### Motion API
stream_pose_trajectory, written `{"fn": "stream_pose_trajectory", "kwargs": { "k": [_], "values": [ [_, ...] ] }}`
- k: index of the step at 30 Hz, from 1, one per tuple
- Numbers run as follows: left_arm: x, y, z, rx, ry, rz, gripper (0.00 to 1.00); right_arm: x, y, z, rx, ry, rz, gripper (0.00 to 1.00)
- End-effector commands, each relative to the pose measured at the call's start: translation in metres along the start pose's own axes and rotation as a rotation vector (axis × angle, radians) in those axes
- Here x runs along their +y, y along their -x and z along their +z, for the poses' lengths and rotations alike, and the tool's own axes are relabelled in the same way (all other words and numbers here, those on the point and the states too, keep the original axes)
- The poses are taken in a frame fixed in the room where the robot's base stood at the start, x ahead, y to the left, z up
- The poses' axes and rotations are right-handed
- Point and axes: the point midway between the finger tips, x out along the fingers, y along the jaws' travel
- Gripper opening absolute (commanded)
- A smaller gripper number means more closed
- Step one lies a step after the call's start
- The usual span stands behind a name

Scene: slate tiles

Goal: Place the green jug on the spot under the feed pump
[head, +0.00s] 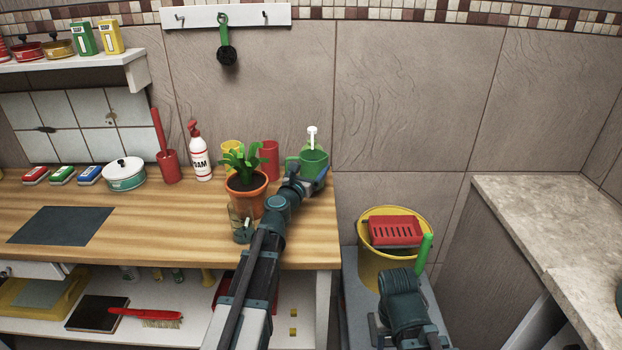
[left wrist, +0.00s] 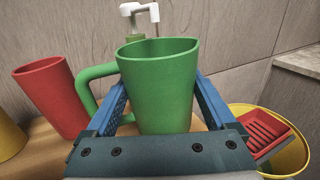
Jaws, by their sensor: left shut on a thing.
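The green jug (head: 314,161) is at the back right end of the wooden counter, upright, with its handle to the left. My left gripper (head: 306,180) is shut on it; in the left wrist view its blue fingers lie on both sides of the jug (left wrist: 160,90). The white feed pump (head: 312,134) stands just behind the jug; its spout also shows behind the jug's rim in the left wrist view (left wrist: 139,13). The jug hides the spot under the pump, and I cannot tell whether its base touches the counter. My right gripper's fingertips are not clear beside the bucket.
A potted plant (head: 247,190) stands left of my left arm, with a red cup (head: 269,158) and a yellow cup (head: 232,154) behind it. A yellow bucket (head: 375,268) holding a red slotted thing (head: 396,231) stands right of the counter (head: 160,233).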

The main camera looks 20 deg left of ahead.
Motion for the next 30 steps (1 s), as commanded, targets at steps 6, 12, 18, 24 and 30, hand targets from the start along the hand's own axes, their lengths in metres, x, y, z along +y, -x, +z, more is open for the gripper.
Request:
{"fn": "stream_pose_trajectory", "kwargs": {
  "k": [6,12,18,24,30],
  "values": [
    [-0.003,0.003,-0.033,0.0,0.0,0.002,0.07,-0.003,-0.033,-0.002,0.0,0.0,0.0,0.5],
    [-0.003,0.003,-0.031,0.0,0.0,0.002,0.07,-0.003,-0.03,-0.002,0.0,0.0,0.0,0.5],
    [-0.003,0.003,-0.035,0.0,0.0,0.002,0.07,-0.003,-0.034,-0.002,0.0,0.0,0.0,0.5],
    [-0.003,0.003,-0.034,0.0,0.0,0.002,1.0,-0.003,-0.034,-0.002,0.0,0.0,0.0,0.5],
    [-0.003,0.003,-0.032,0.0,0.0,0.002,1.0,-0.003,-0.032,-0.002,0.0,0.0,0.0,0.5]
  ]
}}
